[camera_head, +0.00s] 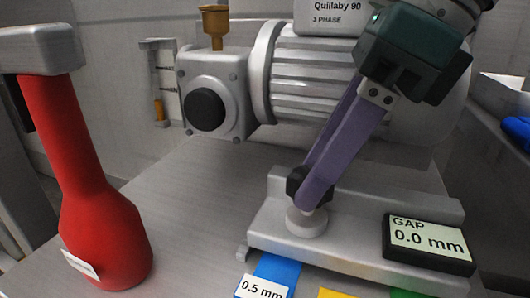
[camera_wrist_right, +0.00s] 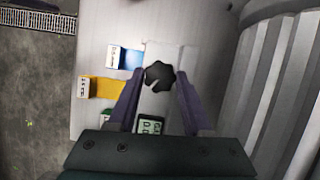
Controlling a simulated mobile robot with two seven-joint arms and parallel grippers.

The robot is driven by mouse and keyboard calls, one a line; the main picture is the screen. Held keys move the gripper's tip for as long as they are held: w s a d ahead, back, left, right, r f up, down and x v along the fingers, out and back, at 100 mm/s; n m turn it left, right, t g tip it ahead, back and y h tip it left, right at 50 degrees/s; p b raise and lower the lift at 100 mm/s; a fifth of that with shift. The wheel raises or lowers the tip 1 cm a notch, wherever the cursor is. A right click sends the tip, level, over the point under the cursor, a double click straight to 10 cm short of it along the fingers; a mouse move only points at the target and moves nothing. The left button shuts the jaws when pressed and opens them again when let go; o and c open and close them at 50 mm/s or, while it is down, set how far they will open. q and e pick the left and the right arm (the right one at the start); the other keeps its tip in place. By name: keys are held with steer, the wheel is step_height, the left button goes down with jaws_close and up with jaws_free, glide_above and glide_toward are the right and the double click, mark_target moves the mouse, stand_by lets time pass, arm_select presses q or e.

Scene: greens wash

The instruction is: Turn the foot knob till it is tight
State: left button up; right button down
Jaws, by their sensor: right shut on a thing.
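The black lobed foot knob (camera_head: 296,182) sits above a round pale foot (camera_head: 306,222) at the front of the motor's grey base (camera_head: 375,210). My right gripper (camera_head: 312,188) comes down from the upper right, its purple fingers around the knob and shut on it. In the right wrist view the knob (camera_wrist_right: 159,75) lies between the two fingertips (camera_wrist_right: 160,82). The gauge (camera_head: 428,242), to the right of the knob, reads GAP 0.0 mm. My left gripper is not in view.
The motor (camera_head: 325,75), marked Quillaby 90, stands behind the knob. A blue strip (camera_head: 277,271) labelled 0.5 mm and a yellow strip (camera_wrist_right: 107,88) lie at the front edge. A tall red object (camera_head: 100,220) with a tag stands left. The bench (camera_head: 190,210) between is clear.

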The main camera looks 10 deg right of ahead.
stand_by(0.4)
steer(key=c, duration=0.5)
jaws_free()
steer(key=shift+o, duration=0.9)
